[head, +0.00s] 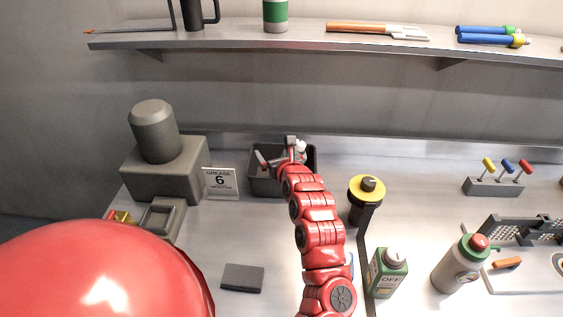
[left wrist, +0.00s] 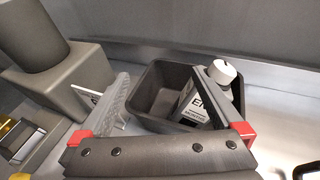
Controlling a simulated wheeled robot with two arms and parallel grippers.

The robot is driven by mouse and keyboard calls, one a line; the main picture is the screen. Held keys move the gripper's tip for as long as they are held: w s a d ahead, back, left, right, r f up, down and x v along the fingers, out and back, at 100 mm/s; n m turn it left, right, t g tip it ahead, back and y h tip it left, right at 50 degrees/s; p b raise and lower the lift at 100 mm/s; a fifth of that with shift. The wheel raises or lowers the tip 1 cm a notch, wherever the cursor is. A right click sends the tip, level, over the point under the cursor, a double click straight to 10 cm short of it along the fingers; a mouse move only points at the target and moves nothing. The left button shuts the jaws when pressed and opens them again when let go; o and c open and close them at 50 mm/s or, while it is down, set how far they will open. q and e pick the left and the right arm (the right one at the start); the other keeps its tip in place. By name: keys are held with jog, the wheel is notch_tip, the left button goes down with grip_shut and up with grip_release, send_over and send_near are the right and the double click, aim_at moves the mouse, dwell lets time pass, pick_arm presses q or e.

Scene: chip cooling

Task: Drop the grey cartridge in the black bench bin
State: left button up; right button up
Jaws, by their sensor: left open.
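The black bench bin (head: 252,185) stands at the back of the bench; it also shows in the left wrist view (left wrist: 152,92). The grey cartridge (left wrist: 195,103), with a white cap and a label starting "EM", stands tilted in the right part of the bin, its cap above the rim. In the head view only its pale top (head: 300,146) shows beside my gripper. My left gripper (head: 281,156) is open over the bin. In the left wrist view its fingers (left wrist: 162,85) are wide apart, the right one close to the cartridge; I cannot tell whether they touch. My right gripper is not in view.
A grey machine block (head: 165,170) and a "GREASE 6" sign (head: 220,183) stand left of the bin. A shelf (head: 230,40) runs above.

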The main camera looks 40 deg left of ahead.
pick_arm(q)
jog(key=b+v, duration=0.1)
jog(key=v, duration=0.7)
jog(key=shift+d, duration=0.15)
dwell(0.3)
